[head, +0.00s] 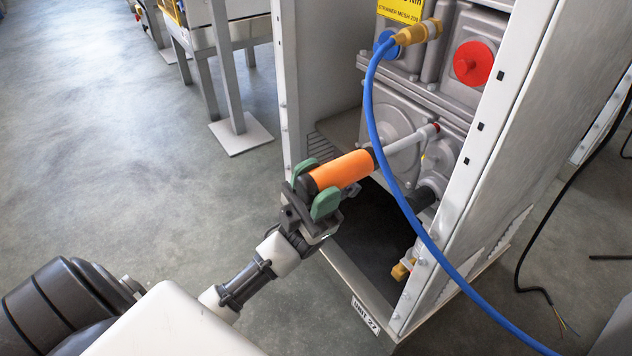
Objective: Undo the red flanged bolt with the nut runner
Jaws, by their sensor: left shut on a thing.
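My left gripper (315,187) has green finger pads and is shut on the nut runner (345,170), around the dark rear end of its orange body. The runner's grey shaft reaches up and right into the open cabinet. Its tip is at a small red part (436,127) on the grey housing, which looks like the red flanged bolt. Most of that part is hidden by the tip, and I cannot tell whether the socket is fully seated on it. My right gripper is not in view.
A blue hose (376,130) runs from a brass fitting (418,33) down in front of the housing, close to the shaft. A large red round cap (473,63) is above. The cabinet's side panels (505,150) flank the opening. A black cable (533,235) hangs at right.

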